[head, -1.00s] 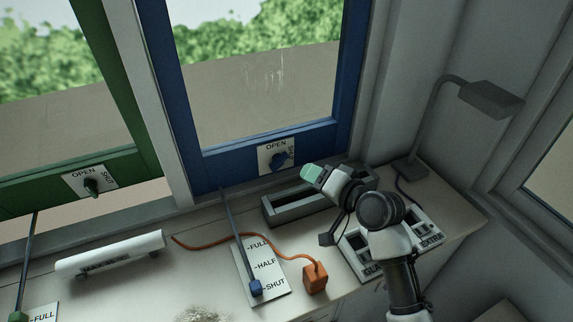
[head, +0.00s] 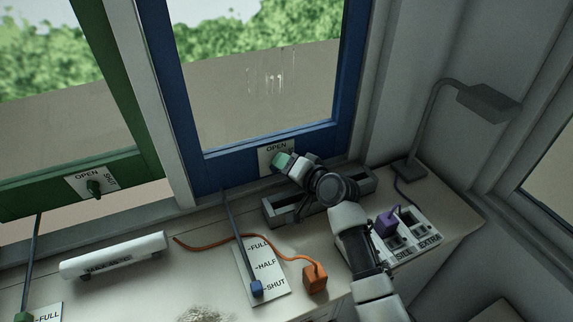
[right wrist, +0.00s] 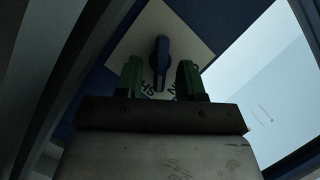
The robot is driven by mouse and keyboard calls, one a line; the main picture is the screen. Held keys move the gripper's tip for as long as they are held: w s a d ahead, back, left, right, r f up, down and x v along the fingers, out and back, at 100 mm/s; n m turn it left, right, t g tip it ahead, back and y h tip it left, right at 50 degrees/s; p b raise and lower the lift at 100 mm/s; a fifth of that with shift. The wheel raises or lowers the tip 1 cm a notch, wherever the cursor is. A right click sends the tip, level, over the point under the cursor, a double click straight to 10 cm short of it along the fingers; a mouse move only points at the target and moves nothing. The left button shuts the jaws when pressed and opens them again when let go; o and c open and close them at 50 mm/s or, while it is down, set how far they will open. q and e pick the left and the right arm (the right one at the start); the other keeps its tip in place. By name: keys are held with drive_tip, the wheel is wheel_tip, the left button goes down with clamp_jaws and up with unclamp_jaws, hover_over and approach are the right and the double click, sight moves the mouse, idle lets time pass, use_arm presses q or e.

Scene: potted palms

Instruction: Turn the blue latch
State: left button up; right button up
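The blue latch (right wrist: 161,62) is a knob on a white plate (head: 268,149) low on the blue window frame (head: 225,168). My right gripper (head: 280,161) is at the plate and hides the latch there. In the right wrist view its two green fingers stand apart, one on each side of the latch, with visible gaps. The latch handle points roughly along the picture's vertical in that view. My left gripper is not in view.
A grey trough (head: 270,212) lies on the sill under my right arm. A blue lever handle (head: 257,288), an orange plug (head: 315,279), a purple plug (head: 387,223) and a lamp (head: 488,103) stand around. A green window with its own latch (head: 94,187) is at left.

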clamp_jaws()
drive_tip(key=shift+s+a+r+n+t+h+p, duration=0.15)
drive_tip(key=shift+n+h+p, duration=0.7)
drive_tip(key=shift+n+p, duration=0.45)
drive_tip(key=shift+a+n+t+h+p, duration=0.15)
drive_tip(key=shift+n+h+p, duration=0.65)
drive_tip(key=shift+n+p, duration=0.5)
drive_tip(key=shift+s+a+r+n+t+h+p, duration=0.1)
drive_tip(key=shift+a+n+h+p, duration=0.05)
drive_tip(key=shift+n+h+p, duration=1.1)
drive_tip(key=shift+y, duration=0.3)
